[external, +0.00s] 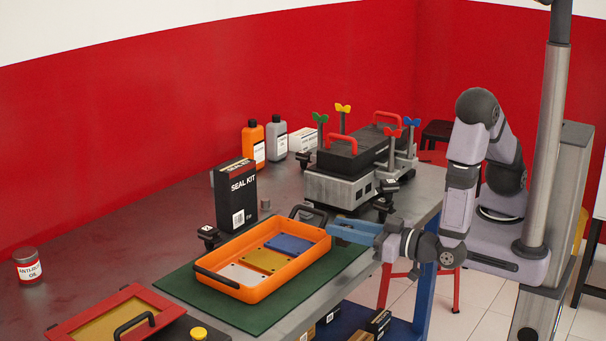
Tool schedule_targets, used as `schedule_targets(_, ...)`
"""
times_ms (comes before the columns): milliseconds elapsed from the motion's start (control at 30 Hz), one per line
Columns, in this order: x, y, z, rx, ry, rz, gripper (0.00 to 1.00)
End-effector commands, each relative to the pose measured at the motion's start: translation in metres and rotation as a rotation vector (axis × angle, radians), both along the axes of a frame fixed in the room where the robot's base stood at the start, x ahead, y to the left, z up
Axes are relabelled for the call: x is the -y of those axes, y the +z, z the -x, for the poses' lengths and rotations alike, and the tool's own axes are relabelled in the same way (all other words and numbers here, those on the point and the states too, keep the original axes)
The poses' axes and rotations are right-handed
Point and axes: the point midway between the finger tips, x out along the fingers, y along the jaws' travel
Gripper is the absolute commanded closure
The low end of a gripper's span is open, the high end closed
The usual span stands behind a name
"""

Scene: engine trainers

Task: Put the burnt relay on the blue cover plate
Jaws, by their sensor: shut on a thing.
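The blue cover plate (290,244) lies in the orange tray (252,291), at its far right end beside a yellow plate. My gripper (334,231) reaches in from the right with its blue jaws at the tray's right end, close to the black handle there. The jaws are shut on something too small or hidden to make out. I cannot pick out the burnt relay for certain. Small black parts stand left of the tray (208,236) and on the right of the bench (385,205). Nothing visible lies on the blue plate.
The orange tray rests on a green mat (184,287). A black seal kit box (236,194) stands behind it, and an engine trainer (345,175) stands farther back. A red-framed tray (112,318) is at the front left. The bench at left is mostly clear.

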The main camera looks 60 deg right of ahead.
Motion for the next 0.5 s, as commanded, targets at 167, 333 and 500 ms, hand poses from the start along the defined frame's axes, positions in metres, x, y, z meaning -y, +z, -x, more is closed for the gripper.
schedule_targets(167,0.000,-0.010,0.000,0.000,0.000,0.003,1.00)
schedule_targets(333,0.000,-0.028,0.000,0.000,0.000,0.004,1.00)
schedule_targets(500,0.000,-0.036,0.000,0.001,0.000,0.002,1.00)
